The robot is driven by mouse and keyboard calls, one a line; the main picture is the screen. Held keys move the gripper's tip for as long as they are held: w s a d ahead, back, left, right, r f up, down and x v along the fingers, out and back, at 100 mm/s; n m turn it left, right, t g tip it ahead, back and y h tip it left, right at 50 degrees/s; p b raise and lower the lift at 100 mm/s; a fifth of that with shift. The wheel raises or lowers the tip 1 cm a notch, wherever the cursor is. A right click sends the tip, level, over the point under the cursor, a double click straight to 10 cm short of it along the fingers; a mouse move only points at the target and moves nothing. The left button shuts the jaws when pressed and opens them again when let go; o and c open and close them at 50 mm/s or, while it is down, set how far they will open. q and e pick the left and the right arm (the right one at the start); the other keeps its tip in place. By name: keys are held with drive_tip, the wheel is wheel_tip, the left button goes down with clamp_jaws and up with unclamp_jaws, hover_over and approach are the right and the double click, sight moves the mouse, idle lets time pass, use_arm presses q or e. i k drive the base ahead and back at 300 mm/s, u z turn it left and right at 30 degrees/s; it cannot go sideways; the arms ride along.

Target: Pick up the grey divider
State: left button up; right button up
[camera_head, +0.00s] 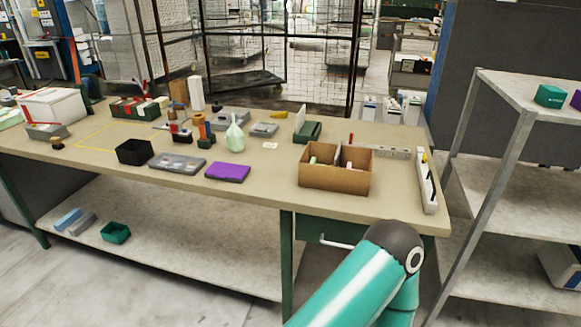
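I cannot tell for certain which thing is the grey divider. A pale grey upright plate (300,119) stands by a dark green box (308,132) at the back of the table. A flat grey compartment tray (177,163) lies near the front edge, left of a purple case (228,171). A smaller grey tray (264,129) lies farther back. Part of my teal arm shows at the bottom right, in front of the table. Neither of my grippers is in view.
An open cardboard box (333,179) with small items stands at the table's right. A white power strip (427,184) lies by the right edge. A black bin (134,151) and a pale green bottle (235,135) stand farther left. A metal shelf rack (488,130) stands at right.

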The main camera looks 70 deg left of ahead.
sight(336, 157)
drive_tip(key=u, duration=0.15)
drive_tip(key=k, duration=0.35)
drive_tip(key=u, duration=4.7)
drive_tip(key=k, duration=0.15)
drive_tip(key=z, duration=2.4)
drive_tip(key=i, duration=1)
drive_tip(key=z, duration=0.2)
drive_tip(key=k, duration=0.9)
drive_tip(key=u, duration=0.15)
drive_tip(key=i, duration=0.55)
